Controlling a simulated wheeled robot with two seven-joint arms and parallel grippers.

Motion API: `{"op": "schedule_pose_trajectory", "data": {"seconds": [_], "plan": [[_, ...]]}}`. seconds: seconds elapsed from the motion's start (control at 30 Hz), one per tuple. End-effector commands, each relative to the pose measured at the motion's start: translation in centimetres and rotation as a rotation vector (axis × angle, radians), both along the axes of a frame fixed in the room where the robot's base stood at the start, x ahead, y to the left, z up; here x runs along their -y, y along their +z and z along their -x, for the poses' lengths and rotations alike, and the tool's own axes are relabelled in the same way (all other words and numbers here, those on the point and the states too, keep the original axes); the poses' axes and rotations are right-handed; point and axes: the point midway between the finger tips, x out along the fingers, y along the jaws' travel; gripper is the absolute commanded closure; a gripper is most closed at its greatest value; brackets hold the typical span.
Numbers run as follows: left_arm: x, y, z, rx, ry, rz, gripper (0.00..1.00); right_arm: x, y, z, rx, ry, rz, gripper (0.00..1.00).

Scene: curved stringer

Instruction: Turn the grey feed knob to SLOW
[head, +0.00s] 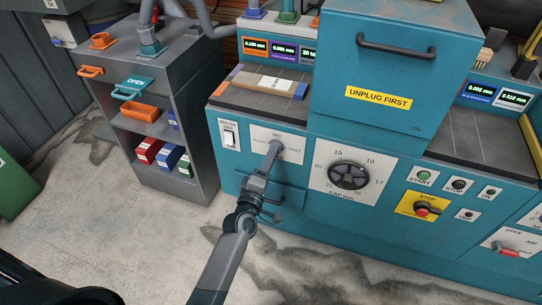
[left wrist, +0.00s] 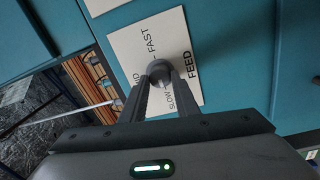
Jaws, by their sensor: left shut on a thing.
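The grey feed knob (left wrist: 158,69) sits on a white FEED plate (left wrist: 125,50) with FAST, SLOW and a partly covered third label. My left gripper (left wrist: 160,80) is shut on the knob, one finger on each side. Which mark the knob points to cannot be told, as the fingers cover part of it. In the head view the plate (head: 293,142) is on the teal machine front, and my left gripper (head: 273,150) reaches it from below and hides the knob. My right gripper is not in view.
The black handwheel (head: 348,176) on the GAP dial is right of the plate. A white rocker switch (head: 230,135) is to its left. Grey shelves (head: 195,120) stand at left.

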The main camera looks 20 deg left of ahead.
Motion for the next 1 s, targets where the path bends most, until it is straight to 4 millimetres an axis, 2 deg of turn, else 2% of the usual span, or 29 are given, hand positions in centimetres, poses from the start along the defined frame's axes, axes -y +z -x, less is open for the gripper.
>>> {"op": "schedule_pose_trajectory", "data": {"seconds": [0.27,0.3,0.37,0.77,1.0], "plan": [[0.0,0.1,0.0,0.001,0.001,0.002,0.94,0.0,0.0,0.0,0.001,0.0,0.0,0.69],[0.0,0.1,0.0,0.001,0.001,0.002,0.65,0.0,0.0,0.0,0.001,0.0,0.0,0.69],[0.0,0.1,0.0,0.001,0.001,0.002,0.53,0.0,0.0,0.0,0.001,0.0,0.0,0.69],[0.0,0.0,0.2,0.0,0.0,0.0,0.53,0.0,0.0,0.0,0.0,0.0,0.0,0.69],[-0.1,-0.2,2.2,-0.001,0.0,0.0,0.53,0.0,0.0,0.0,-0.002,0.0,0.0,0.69]]}}
